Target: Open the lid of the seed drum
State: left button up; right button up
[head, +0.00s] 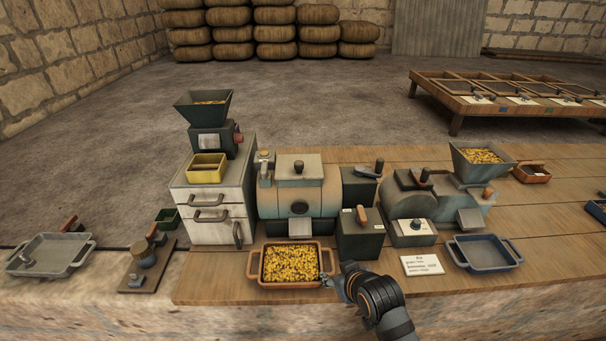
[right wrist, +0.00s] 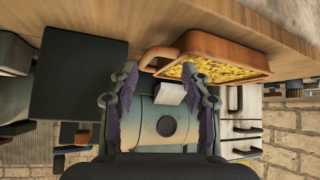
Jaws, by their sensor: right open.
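The seed drum appears to be the teal and tan rounded machine (head: 297,205) at the middle of the bench. A pale flat lid (head: 288,168) with a small dark knob lies on its top and looks shut. My right gripper (head: 331,286) is low in front of the drum, beside the right handle of an orange-brown tray (head: 252,277) of yellow seed. In the right wrist view its two fingers (right wrist: 160,76) stand apart, with the tray handle (right wrist: 158,57) near the tips and the drum's front (right wrist: 153,118) behind. My left gripper is not in view.
A dark box (head: 360,239) with levers adjoins the drum's right side. A white drawer cabinet (head: 215,227) with a hopper machine (head: 214,138) stands left. Another hopper machine (head: 430,198), a label card (head: 422,265) and a blue-grey tray (head: 486,254) are right.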

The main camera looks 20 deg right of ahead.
jog(key=w+a+r+t, duration=0.2)
jog(key=w+r+t, duration=0.3)
jog(key=w+r, duration=0.4)
jog(key=t, duration=0.4)
send_near(301, 168)
jog(key=w, duration=0.2)
jog(key=shift+m, duration=0.3)
jog(key=w+p, duration=0.1)
jog(key=w, duration=0.8)
jog(key=shift+w+a+r, duration=0.1)
jog(key=shift+w, duration=0.05)
jog(key=shift+c, duration=0.2)
grip_shut()
